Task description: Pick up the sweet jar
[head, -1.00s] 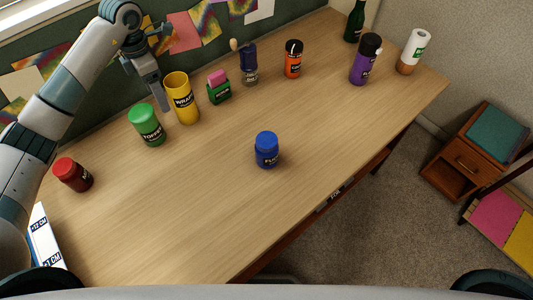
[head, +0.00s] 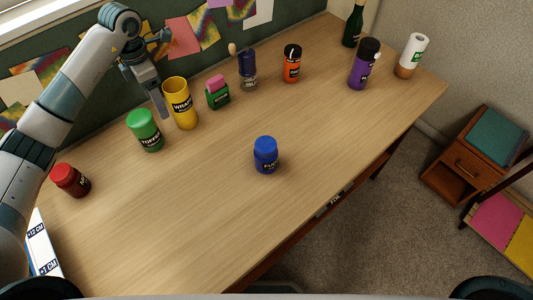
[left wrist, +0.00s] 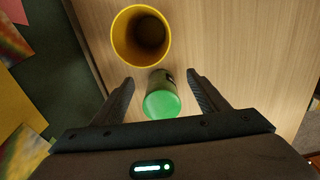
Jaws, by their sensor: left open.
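Several lidded jars stand on the desk: a green one labelled like TOFFEE (head: 145,131), a blue one (head: 266,155) with a label partly readable as FUDGE, and a red one (head: 71,181). Which one the task calls the sweet jar is not certain. My left gripper (head: 163,108) is open, pointing down behind the green jar, beside the yellow cup. In the left wrist view the green jar (left wrist: 161,102) shows between the spread fingers (left wrist: 160,79), below and apart from them, with nothing held. My right gripper is not in view.
The yellow cup (head: 181,104) stands close to the green jar and shows in the left wrist view (left wrist: 140,37). The desk's middle (head: 210,190) is mostly clear.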

